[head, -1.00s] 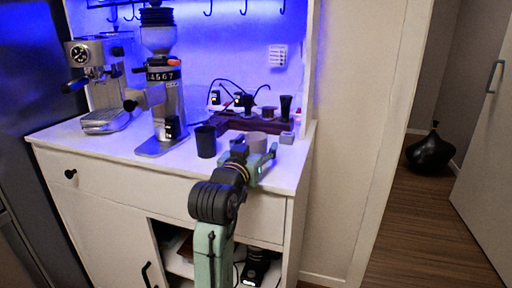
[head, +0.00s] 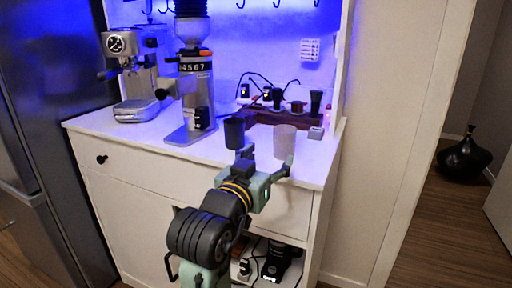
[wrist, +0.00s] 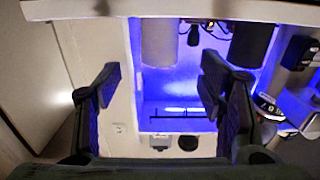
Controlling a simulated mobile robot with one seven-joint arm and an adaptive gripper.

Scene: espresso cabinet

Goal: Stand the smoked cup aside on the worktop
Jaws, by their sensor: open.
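A pale grey cup (head: 285,142) stands upright near the worktop's front right. A dark cup (head: 234,133) stands upright to its left. The frames do not settle which one is called smoked. My gripper (head: 267,163) is open and empty, in front of the grey cup at the worktop's (head: 185,152) front edge. In the wrist view, the picture is upside down: the grey cup (wrist: 158,42) is beyond and between the open fingers (wrist: 160,88), apart from them, and the dark cup (wrist: 250,44) is to the right.
A grinder (head: 194,85) and an espresso machine (head: 132,75) stand to the left. A dark rack with tampers (head: 290,112) is behind the cups, and a small grey block (head: 316,133) is right of the grey cup. Some worktop between the dark cup and grinder is free.

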